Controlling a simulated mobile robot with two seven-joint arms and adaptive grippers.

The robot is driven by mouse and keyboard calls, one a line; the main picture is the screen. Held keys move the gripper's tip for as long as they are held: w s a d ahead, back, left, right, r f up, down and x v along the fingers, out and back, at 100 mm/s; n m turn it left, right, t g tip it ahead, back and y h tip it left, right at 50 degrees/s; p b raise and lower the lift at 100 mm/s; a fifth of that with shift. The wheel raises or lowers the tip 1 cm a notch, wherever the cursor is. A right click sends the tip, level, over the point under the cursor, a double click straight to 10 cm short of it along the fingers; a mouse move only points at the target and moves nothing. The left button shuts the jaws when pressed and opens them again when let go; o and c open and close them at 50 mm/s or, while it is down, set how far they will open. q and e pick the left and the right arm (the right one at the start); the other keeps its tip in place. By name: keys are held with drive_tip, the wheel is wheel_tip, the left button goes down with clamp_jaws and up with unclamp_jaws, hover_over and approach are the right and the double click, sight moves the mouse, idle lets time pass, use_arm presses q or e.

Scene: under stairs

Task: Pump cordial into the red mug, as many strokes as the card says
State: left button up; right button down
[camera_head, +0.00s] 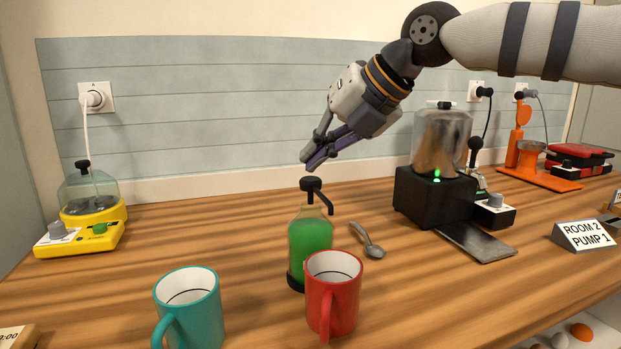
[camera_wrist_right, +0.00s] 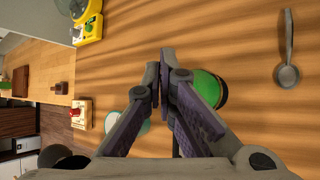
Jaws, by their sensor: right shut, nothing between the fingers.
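The green cordial bottle (camera_head: 309,246) stands upright on the wooden counter, with a black pump head (camera_head: 312,186) on top. The red mug (camera_head: 333,293) stands directly in front of it, under the side of the spout. The card (camera_head: 585,236) at the right reads "ROOM 2 PUMP 1". My right gripper (camera_head: 308,163) is shut and empty, just above the pump head with a small apparent gap. In the right wrist view, the fingers (camera_wrist_right: 160,90) partly hide the green bottle (camera_wrist_right: 208,88). The red mug is hidden there. My left gripper is not in view.
A teal mug (camera_head: 189,311) stands left of the red mug. A spoon (camera_head: 368,240) lies right of the bottle. A black machine (camera_head: 436,195) with a metal tray stands behind right, and a yellow appliance (camera_head: 90,215) at the left. The counter between bottle and yellow appliance is clear.

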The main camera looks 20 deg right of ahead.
drive_tip(key=shift+f, duration=0.25)
drive_tip(key=shift+f, duration=1.05)
idle(0.9)
drive_tip(key=shift+r, duration=1.4)
drive_tip(key=shift+r, duration=2.55)
